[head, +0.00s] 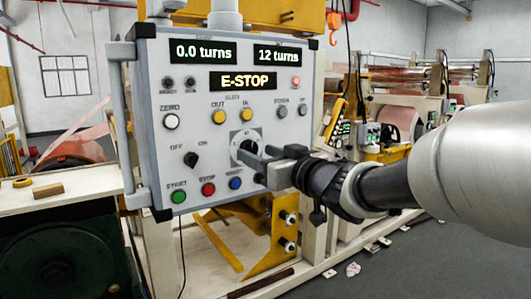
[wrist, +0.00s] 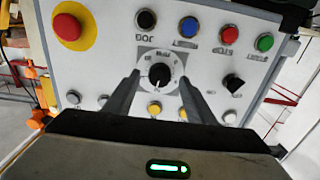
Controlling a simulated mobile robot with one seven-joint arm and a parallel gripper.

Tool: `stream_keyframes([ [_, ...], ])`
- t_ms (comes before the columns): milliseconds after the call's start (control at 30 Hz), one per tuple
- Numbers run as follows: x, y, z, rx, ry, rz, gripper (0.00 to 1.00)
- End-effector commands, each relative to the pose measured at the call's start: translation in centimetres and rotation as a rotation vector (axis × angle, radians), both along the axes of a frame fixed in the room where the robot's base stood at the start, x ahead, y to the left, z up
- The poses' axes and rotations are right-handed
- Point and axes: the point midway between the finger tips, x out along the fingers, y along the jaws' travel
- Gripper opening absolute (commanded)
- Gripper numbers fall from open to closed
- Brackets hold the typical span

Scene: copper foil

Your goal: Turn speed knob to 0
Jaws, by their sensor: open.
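The speed knob is a black round knob (wrist: 159,75) on a pale dial plate with printed marks, in the middle of the wrist view. Its setting is too small to read. In the head view its dial plate (head: 246,134) is on the lower middle of the grey control panel (head: 160,90), and my gripper partly covers the knob. My gripper (head: 252,156) is open, its fingers pointing at the panel. In the wrist view the two dark fingers of my gripper (wrist: 160,82) stand one on each side of the knob, apart from it as far as I can tell.
The display (head: 243,81) reads E-STOP. Green (head: 178,197), red (head: 208,189) and blue (head: 235,183) buttons sit below the knob. A black selector (head: 191,160) is to its left. A red mushroom button (wrist: 67,27) on yellow shows in the wrist view.

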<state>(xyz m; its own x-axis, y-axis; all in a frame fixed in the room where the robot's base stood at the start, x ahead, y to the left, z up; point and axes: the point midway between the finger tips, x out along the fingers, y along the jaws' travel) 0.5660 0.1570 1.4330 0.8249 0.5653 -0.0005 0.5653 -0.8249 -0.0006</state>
Motion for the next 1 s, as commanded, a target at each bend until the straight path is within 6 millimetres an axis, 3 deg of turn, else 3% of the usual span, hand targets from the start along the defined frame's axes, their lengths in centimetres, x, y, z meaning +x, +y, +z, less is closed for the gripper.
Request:
stream_keyframes([
  [200, 1.6, 1.1, 0.0, 0.000, -0.001, 0.000, 0.50],
  [500, 1.8, 1.2, 0.0, -0.001, -0.001, 0.000, 0.50],
  [767, 1.8, 1.2, 0.0, -0.001, -0.001, 0.000, 0.09],
  [1000, 1.8, 1.2, 0.0, -0.016, -0.012, -0.001, 0.09],
])
